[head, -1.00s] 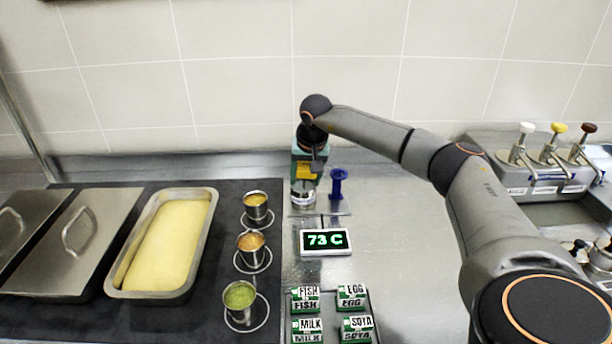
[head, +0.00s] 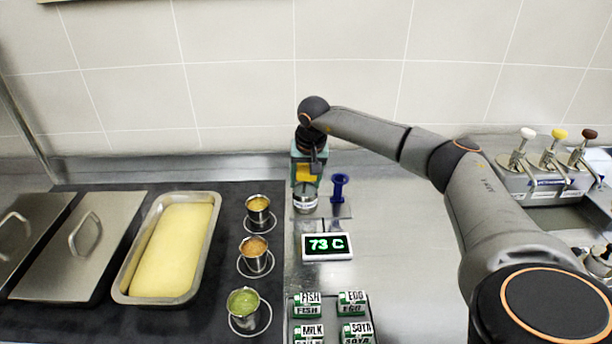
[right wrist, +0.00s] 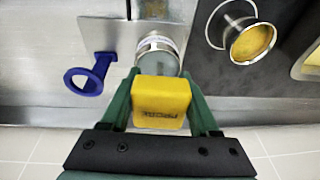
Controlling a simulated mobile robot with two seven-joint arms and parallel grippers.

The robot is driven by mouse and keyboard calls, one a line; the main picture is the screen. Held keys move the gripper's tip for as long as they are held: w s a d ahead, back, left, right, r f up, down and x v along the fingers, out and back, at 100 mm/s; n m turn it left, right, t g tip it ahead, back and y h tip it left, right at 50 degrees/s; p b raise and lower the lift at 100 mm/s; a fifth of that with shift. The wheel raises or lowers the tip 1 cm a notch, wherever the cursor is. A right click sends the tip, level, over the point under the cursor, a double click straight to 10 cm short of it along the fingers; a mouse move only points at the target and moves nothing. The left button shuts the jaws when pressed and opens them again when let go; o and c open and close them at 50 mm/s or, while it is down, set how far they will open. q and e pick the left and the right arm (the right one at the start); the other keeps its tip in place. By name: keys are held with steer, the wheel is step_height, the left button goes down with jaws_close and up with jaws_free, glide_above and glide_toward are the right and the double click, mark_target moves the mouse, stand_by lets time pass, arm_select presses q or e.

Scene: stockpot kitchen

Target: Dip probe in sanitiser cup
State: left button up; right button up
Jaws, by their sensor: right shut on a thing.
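My right gripper (right wrist: 160,100) is shut on the yellow block-shaped handle of the probe (right wrist: 160,104). In the head view the yellow handle (head: 307,174) shows between the green fingers, directly above the steel sanitiser cup (head: 305,203). In the right wrist view the cup (right wrist: 158,44) shows just beyond the handle, which covers part of it. The probe's stem is hidden, so I cannot tell whether its tip is inside the cup. A blue ring-topped holder (head: 339,187) stands beside the cup on the same metal plate. My left gripper is not in view.
A display reading 73 C (head: 327,246) lies in front of the cup. Labelled allergen blocks (head: 308,304) are in front; pump dispensers (head: 545,170) are right. A wall is behind.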

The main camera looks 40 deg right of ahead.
mark_target(307, 166)
steer(key=shift+d+r+p, duration=0.2)
steer(key=shift+r+p, duration=1.8)
steer(key=shift+r, duration=0.8)
steer(key=shift+r, duration=0.1)
